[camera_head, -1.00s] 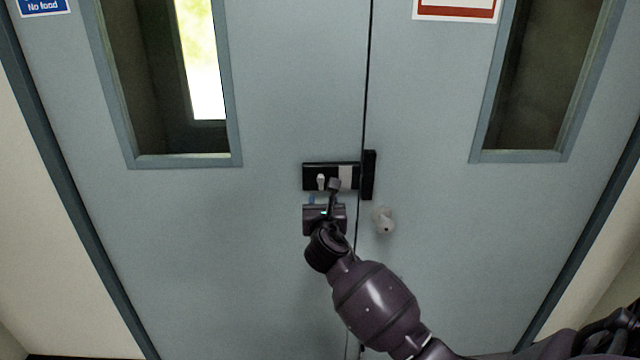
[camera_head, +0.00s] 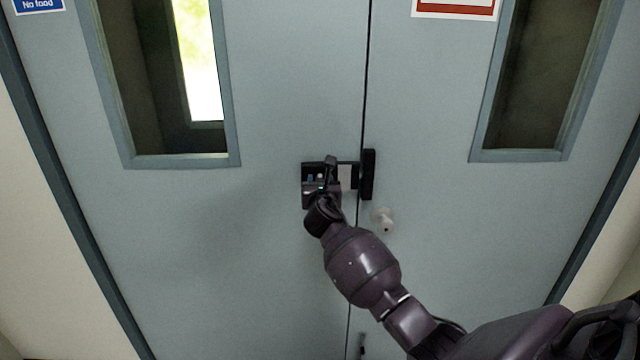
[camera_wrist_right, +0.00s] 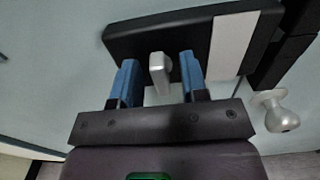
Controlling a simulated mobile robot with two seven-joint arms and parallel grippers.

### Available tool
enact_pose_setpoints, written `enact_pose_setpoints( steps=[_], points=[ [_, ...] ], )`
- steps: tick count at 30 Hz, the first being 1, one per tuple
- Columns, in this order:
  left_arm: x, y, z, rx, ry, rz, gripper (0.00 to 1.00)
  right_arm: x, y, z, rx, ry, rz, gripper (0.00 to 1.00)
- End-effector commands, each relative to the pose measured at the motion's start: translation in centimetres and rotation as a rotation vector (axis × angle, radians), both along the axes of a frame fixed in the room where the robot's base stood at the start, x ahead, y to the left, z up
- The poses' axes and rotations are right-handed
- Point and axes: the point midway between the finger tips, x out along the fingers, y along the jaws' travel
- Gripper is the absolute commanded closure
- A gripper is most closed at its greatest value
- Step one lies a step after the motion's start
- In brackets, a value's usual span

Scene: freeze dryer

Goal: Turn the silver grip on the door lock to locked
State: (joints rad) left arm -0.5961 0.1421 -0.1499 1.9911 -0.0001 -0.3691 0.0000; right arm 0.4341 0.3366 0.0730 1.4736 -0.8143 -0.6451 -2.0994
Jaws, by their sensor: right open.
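The door lock (camera_wrist_right: 218,15) is a black box with a pale panel, mounted on the left door leaf at the seam; it also shows in the head view (camera_head: 347,176). Its silver grip (camera_wrist_right: 160,73) points toward the camera in the right wrist view and stands between the two blue fingertips of my right gripper (camera_wrist_right: 158,75). The gripper is open, with a gap on each side of the grip. In the head view my right gripper (camera_head: 318,179) covers the left part of the lock. My left gripper is not in view.
A round silver knob (camera_wrist_right: 281,115) sits on the right door leaf, also in the head view (camera_head: 383,219). The black strike piece (camera_head: 368,174) is beside the lock at the seam. Both door leaves have narrow windows. The door surface around the lock is otherwise clear.

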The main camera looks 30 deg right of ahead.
Motion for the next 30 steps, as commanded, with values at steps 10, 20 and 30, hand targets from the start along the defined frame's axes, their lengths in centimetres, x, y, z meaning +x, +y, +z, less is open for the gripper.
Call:
enact_pose_setpoints(
  steps=[10,20,30],
  points=[
    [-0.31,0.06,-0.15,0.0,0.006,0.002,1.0,-0.03,0.01,-0.01,0.0,0.0,0.0,1.0],
    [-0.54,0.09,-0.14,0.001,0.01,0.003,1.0,-0.05,0.0,0.0,0.031,-0.019,0.0,1.0],
    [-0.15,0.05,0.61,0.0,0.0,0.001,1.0,-0.12,-0.08,-0.03,0.217,-0.13,-0.001,1.0]
  ],
)
